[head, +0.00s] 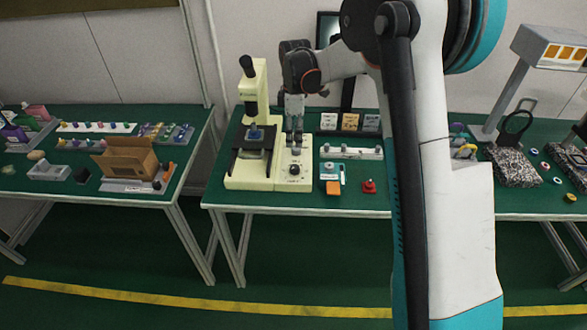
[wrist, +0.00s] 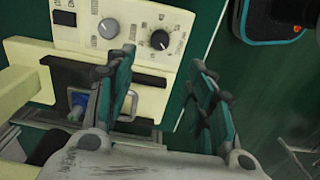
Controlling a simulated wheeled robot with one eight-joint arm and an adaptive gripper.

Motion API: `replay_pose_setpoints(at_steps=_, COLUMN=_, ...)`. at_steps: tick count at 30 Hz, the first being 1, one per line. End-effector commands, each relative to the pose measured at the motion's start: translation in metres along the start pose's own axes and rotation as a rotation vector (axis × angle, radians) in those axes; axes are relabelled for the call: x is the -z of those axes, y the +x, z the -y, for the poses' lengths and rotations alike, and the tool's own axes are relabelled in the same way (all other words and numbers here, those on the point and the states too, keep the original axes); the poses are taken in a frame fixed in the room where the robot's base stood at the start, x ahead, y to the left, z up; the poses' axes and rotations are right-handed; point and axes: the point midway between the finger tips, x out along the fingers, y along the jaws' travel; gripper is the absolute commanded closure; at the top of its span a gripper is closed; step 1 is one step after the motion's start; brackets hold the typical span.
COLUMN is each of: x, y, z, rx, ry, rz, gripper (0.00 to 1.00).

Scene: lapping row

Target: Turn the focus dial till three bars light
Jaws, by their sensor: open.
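The cream microscope (head: 255,110) stands on the middle bench with a cream control panel (head: 293,183) at its right. A black dial (head: 294,169) with a pale pointer mark sits on the panel. In the wrist view the black dial (wrist: 160,39) has small printed marks around it, and a grey knob (wrist: 108,28) sits to its left. I cannot tell any lit bars at this size. My gripper (head: 294,128) is above the rear of the panel. In the wrist view my gripper (wrist: 163,66) is open and empty, its fingers apart, with the black dial beyond their tips.
A dark switch (wrist: 65,18) is on the panel. A strip of small knobs (head: 350,152), an orange-and-white box (head: 333,180) and a red knob-like item (head: 369,186) lie right of the panel. An open cardboard box (head: 125,158) is on the left bench.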

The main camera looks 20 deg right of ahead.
Motion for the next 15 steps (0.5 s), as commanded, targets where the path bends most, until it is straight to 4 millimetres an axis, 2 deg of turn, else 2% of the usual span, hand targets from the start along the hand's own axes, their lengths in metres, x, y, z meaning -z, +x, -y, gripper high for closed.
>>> replay_pose_setpoints(at_steps=5, x=0.000, y=0.016, z=-0.001, rx=0.003, ry=-0.005, rz=0.001, gripper=0.51)
replay_pose_setpoints(at_steps=15, x=0.000, y=0.081, z=-0.001, rx=0.002, ry=-0.003, rz=0.001, gripper=0.51)
